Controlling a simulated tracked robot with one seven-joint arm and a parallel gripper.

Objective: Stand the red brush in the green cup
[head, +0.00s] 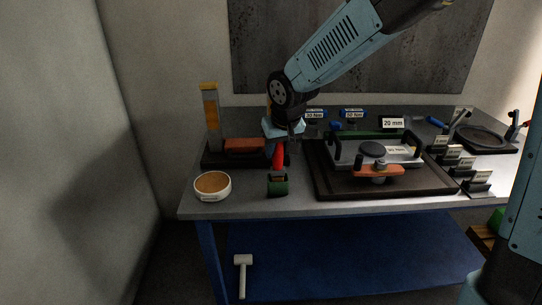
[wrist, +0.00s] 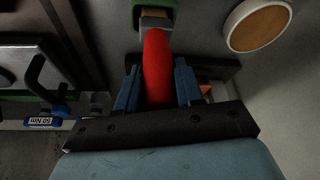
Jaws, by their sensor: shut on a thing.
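The red brush (head: 278,156) hangs roughly upright from my gripper (head: 281,140), which is shut on its handle. The green cup (head: 278,187) stands near the table's front edge, directly below the brush. In the wrist view the red handle (wrist: 158,62) runs between the two blue fingers, and its pale brush end overlaps the green cup (wrist: 138,14) at the top edge. The brush's lower end is at the cup's mouth. I cannot tell how far it is inside or whether it touches the cup.
A round white dish with a tan top (head: 212,186) stands left of the cup. Behind it is a dark tray with a red block (head: 245,145) and a tall orange-topped post (head: 210,110). A dark tray with a clamp fixture (head: 330,190) lies to the right.

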